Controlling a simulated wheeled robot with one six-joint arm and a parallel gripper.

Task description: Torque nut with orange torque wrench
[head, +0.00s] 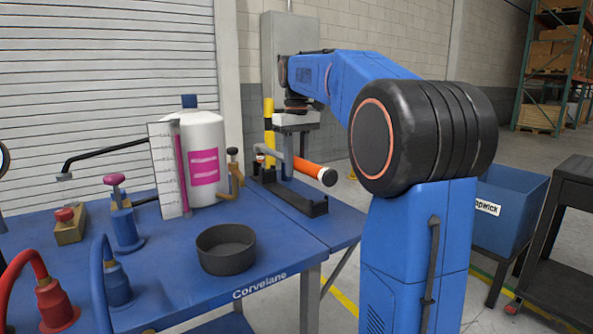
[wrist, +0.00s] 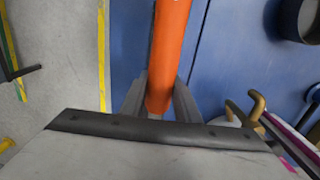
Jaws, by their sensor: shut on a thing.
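The orange torque wrench (head: 306,168) is at the right part of the blue bench, above a black bracket-like stand (head: 292,196). Its handle slopes down to the right and ends in a black cap. My gripper (head: 289,152) reaches down from above and is shut on the wrench's handle. In the wrist view the orange handle (wrist: 170,40) runs between the two grey fingers (wrist: 161,92). The wrench's head is hard to make out behind the fingers in the head view and is out of sight in the wrist view. I cannot make out the nut in either view.
A white bottle (head: 206,150), a white panel (head: 169,170), a round black bowl (head: 226,249), and clamps with pink and red knobs stand on the blue bench (head: 200,290). Red and blue hoses (head: 58,300) are at front left. A blue bin (head: 510,205) stands to the right.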

